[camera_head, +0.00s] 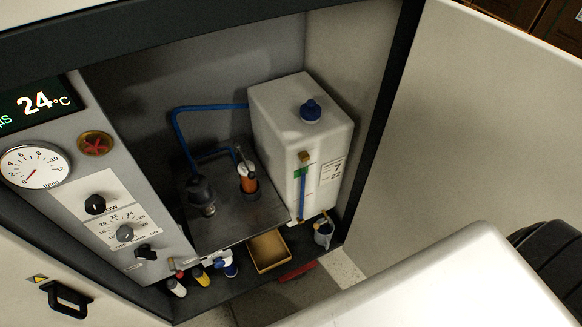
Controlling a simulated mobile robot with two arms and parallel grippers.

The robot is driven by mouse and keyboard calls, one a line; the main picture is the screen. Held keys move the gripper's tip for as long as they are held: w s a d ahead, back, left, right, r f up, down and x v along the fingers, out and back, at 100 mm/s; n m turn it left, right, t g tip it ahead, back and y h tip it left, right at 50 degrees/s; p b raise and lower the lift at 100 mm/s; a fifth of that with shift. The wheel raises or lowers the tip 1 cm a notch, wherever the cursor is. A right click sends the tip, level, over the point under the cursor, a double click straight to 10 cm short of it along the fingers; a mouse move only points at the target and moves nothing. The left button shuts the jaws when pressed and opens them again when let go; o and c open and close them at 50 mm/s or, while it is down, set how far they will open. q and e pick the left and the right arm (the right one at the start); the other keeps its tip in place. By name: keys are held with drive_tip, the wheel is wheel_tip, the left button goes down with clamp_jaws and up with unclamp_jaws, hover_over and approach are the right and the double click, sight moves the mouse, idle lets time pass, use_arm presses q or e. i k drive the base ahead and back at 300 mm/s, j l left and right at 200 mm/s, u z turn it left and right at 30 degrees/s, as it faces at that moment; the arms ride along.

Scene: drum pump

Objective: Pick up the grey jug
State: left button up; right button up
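The grey jug (323,234) is small and stands at the right end of the cabinet's lower ledge, just below the white tank. Its opening faces up, and something small and brownish shows at its rim. It is too small to make out its handle clearly. Neither of my grippers shows in the head view. A large white rounded part and a black ringed part at the lower right look like my own arm, nearer to the camera than the jug.
The white tank (285,125) with a blue cap stands behind the jug. A tan open box (268,250) sits left of the jug, with several small bottles (202,276) further left. A red object (297,271) lies below the box. An open door panel (465,120) stands at right.

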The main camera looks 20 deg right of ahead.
sight(325, 237)
drive_tip(key=z, duration=1.15)
